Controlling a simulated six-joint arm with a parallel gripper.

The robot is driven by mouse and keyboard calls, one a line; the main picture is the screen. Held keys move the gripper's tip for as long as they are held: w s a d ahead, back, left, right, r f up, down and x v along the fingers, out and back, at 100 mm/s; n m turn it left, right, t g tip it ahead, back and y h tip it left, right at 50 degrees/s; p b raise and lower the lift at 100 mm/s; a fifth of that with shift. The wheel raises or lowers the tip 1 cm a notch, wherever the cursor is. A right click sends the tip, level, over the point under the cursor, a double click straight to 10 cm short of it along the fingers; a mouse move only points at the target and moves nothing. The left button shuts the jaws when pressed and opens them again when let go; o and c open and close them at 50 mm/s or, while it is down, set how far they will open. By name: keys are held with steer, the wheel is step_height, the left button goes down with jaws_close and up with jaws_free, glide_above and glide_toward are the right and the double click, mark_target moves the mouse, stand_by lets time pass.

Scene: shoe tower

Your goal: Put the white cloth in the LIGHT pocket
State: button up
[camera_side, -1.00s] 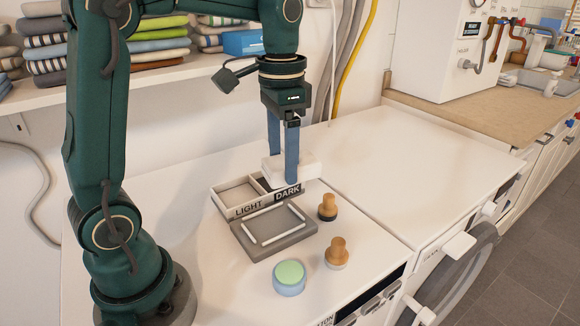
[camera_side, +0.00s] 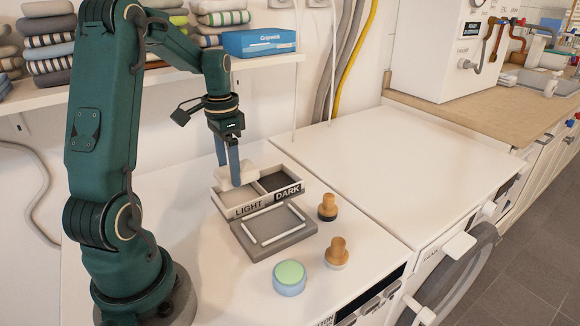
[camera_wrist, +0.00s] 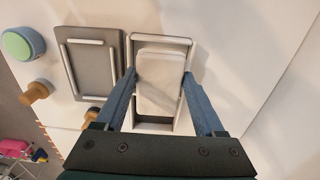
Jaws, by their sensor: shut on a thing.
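My gripper (camera_side: 228,174) is shut on the white cloth (camera_side: 248,174), a pale folded block between the two blue fingers. It holds the cloth over the left side of the two-pocket tray, at the LIGHT pocket (camera_side: 243,195). The DARK pocket (camera_side: 279,181), with a dark floor, is to its right and empty. In the wrist view the cloth (camera_wrist: 160,80) lies between the fingertips and covers much of the tray (camera_wrist: 160,38). I cannot tell whether its underside touches the tray.
A grey board with white rails (camera_side: 273,230) sits in front of the tray. Two wooden knobs (camera_side: 327,207) (camera_side: 337,253) and a mint-topped round button (camera_side: 290,277) stand nearby. Folded towels (camera_side: 45,45) and a blue box (camera_side: 259,42) are on the shelf behind. The right worktop (camera_side: 400,160) is clear.

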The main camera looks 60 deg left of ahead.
steer(key=shift+f, duration=2.5)
steer(key=o, duration=1.3)
steer(key=shift+f, duration=0.1)
